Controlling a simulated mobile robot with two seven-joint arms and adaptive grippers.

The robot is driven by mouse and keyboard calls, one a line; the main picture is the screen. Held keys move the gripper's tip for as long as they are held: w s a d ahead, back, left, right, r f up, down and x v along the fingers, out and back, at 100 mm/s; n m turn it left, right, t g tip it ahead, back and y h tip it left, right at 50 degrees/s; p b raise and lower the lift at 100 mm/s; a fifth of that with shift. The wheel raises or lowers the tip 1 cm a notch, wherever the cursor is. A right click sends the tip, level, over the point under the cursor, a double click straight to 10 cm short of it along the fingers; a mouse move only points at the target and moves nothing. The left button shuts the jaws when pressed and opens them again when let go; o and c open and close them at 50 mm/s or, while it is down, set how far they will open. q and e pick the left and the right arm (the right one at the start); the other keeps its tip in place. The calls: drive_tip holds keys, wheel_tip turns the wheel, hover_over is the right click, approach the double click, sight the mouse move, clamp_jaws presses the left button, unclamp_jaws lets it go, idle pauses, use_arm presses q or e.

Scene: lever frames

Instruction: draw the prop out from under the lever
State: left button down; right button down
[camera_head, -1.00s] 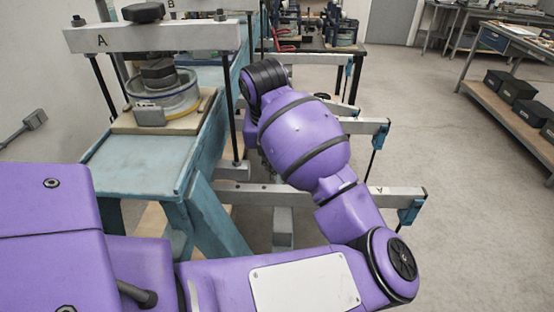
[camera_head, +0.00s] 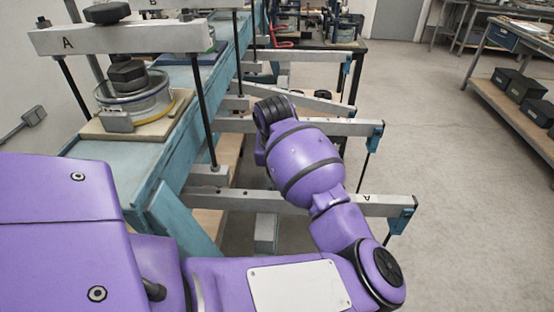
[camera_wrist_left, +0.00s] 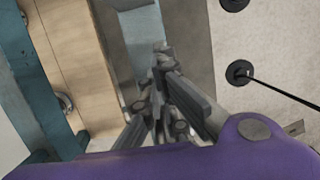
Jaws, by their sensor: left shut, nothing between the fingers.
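In the head view, the near lever (camera_head: 368,198), a grey bar marked A, runs out to the right from frame A (camera_head: 125,38). A grey upright block that looks like the prop (camera_head: 266,234) stands under it, its lower end hidden by my arm. My left arm reaches across in front of the lever, and its gripper is hidden behind the wrist there. In the left wrist view, my left gripper (camera_wrist_left: 160,58) is shut and empty. A pale grey-blue bar (camera_wrist_left: 141,40) lies just beyond the fingertips; I cannot tell whether it is the prop or the lever.
More levers (camera_head: 345,127) stick out farther back, with dark rods hanging from their ends. A teal bench (camera_head: 105,155) carries a round cell (camera_head: 133,97) on the left. The floor (camera_head: 420,150) to the right is open up to a shelf with dark boxes (camera_head: 525,90).

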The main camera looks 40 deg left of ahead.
use_arm(q)
drive_tip(key=shift+w+a+r, duration=0.15)
drive_tip(key=shift+w+a, duration=0.25)
drive_tip(key=shift+w, duration=0.2)
drive_tip(key=shift+w+a+r, duration=0.15)
drive_tip(key=shift+w+a, duration=0.2)
drive_tip(key=shift+w, duration=0.2)
drive_tip(key=shift+w+a+f, duration=0.1)
drive_tip(key=shift+w+a, duration=0.2)
drive_tip(key=shift+w, duration=0.2)
use_arm(e)
drive_tip(key=shift+w+r, duration=0.1)
drive_tip(key=shift+r, duration=0.1)
